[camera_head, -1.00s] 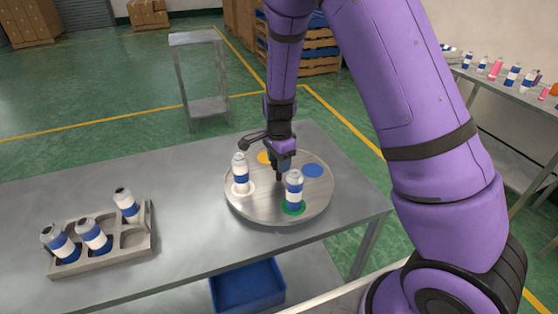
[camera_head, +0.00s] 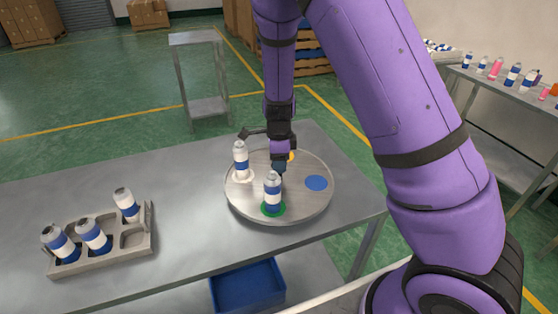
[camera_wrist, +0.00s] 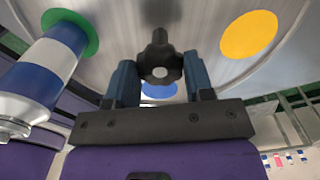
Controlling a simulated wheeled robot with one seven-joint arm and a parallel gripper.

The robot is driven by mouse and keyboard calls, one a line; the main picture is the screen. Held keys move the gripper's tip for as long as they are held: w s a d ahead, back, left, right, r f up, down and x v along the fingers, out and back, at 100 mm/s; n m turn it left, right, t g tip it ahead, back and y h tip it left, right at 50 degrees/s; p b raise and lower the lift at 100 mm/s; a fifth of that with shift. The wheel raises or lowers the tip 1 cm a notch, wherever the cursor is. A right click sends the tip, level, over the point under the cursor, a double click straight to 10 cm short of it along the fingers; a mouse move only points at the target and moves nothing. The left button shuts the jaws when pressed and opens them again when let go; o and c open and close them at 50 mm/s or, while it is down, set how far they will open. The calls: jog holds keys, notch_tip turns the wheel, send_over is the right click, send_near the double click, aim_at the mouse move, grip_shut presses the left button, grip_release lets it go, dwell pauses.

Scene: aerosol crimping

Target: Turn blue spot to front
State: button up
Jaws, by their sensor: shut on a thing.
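The round grey turntable (camera_head: 305,205) lies on the steel table. Its blue spot (camera_head: 316,183) is bare and sits at the right side of the disc. The blue spot also shows in part past the knob in the wrist view (camera_wrist: 160,91). My gripper (camera_head: 279,166) is over the disc's middle. In the wrist view its fingers (camera_wrist: 160,80) are shut on the black centre knob (camera_wrist: 158,62). A blue-and-white can (camera_head: 272,190) stands on the green spot (camera_head: 264,212) at the front. Another can (camera_head: 240,160) stands on a white spot (camera_head: 243,177) at the left.
The orange spot (camera_wrist: 249,35) is bare and mostly hidden behind my gripper in the head view. A grey rack (camera_head: 135,256) with three cans stands at the table's left. A blue bin (camera_head: 248,288) is below the table. The table between rack and turntable is clear.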

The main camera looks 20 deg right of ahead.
jog(key=shift+m, duration=3.1)
jog(key=shift+w+m, duration=0.1)
jog(key=shift+m, duration=2.9)
jog(key=o, duration=1.3)
notch_tip(320, 180, up, 11)
